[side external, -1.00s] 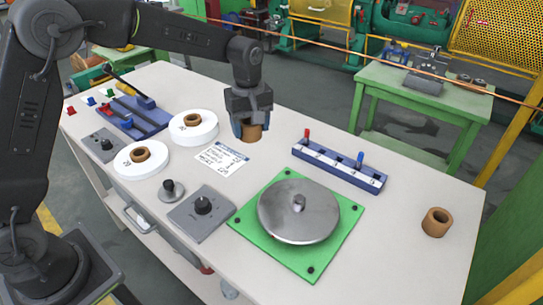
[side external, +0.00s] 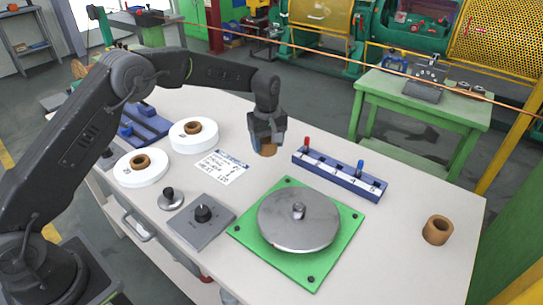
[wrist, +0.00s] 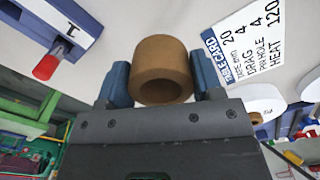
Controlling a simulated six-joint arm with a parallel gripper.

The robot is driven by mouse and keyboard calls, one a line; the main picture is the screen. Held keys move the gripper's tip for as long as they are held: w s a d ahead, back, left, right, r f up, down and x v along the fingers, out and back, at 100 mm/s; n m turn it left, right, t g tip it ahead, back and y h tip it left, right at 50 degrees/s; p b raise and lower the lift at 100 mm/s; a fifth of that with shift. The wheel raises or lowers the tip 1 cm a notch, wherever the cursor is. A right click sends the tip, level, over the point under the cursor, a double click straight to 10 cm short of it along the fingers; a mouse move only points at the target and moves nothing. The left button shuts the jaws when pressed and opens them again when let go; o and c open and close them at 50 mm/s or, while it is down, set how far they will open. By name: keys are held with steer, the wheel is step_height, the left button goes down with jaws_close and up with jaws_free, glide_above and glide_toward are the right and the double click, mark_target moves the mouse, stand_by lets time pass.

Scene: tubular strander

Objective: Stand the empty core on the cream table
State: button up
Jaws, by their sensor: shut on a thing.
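My gripper (side external: 266,140) points down over the cream table (side external: 400,255), behind the green plate. It is shut on a brown hollow core (side external: 267,151). In the wrist view the same core (wrist: 160,55) sits between the two blue fingers, its round open end facing the camera. The core looks close to upright; whether its lower end touches the table I cannot tell. A second brown core (side external: 438,230) stands alone at the table's right end.
Near the gripper are a printed card (side external: 219,167) on the left and a blue rack (side external: 338,175) with red and blue pegs on the right. A green plate (side external: 335,255) with a steel disc (side external: 298,225) lies in front. White rolls (side external: 193,137) stand left. Bare table lies between rack and second core.

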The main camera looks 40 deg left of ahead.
mark_target(271, 166)
steer(key=shift+w+d+f, duration=0.2)
steer(key=shift+d+f, duration=0.2)
steer(key=shift+d, duration=0.15)
steer(key=shift+f, duration=1.95)
steer(key=shift+f, duration=0.1)
steer(key=o, duration=0.9)
step_height(271, 166, up, 12)
steer(key=shift+r, duration=0.15)
